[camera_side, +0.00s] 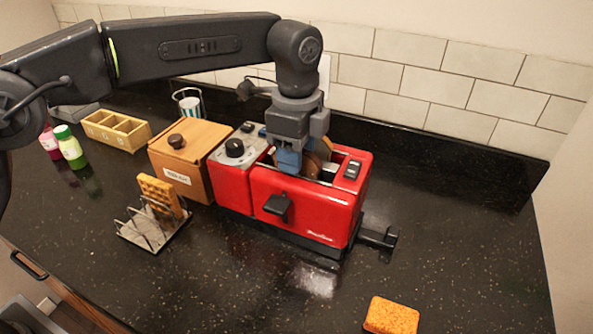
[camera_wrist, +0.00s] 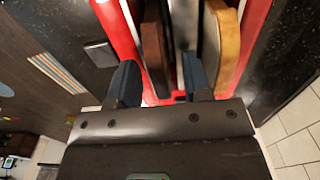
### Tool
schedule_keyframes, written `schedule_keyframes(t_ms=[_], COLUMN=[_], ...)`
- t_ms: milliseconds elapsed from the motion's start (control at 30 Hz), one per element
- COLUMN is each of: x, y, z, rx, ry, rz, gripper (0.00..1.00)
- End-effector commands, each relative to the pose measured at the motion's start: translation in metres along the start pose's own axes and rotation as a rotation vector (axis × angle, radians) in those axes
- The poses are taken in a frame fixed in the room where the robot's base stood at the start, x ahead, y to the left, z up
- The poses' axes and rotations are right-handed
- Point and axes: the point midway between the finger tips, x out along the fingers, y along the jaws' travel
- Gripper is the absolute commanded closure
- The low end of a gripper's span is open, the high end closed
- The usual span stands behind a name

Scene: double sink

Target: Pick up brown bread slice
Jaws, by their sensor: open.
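A dark brown bread slice (camera_wrist: 153,45) stands upright in a slot of the red toaster (camera_side: 305,207). In the wrist view it lies between the two blue fingertips of my gripper (camera_wrist: 159,72). My gripper (camera_side: 290,160) is pointed down at the toaster's top, open, with a visible gap on the finger sides. A tan-crusted slice (camera_wrist: 228,42) stands in another slot to the right, outside the fingers. In the side view, brown bread (camera_side: 312,166) shows partly behind the fingers. The slices' lower parts are hidden inside the toaster.
A wooden box (camera_side: 183,167) stands left of the toaster. A wire rack (camera_side: 150,232) holds a waffle (camera_side: 160,194) in front. An orange sponge-like block (camera_side: 392,316) lies at the front right. A tan divided tray (camera_side: 116,131) and bottles (camera_side: 69,145) are at left. The right counter is mostly clear.

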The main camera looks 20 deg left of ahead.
Motion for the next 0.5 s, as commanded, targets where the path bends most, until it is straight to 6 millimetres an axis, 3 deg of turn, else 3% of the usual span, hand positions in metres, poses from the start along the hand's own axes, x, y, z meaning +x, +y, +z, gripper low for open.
schedule_keyframes(t_ms=[267, 500], x=[0.0041, 0.0039], y=[-0.0001, -0.0001], z=[0.0000, 0.0000], rx=[0.000, 0.000], ry=[0.001, 0.001], rz=[-0.002, -0.001], gripper=[0.55, 0.76])
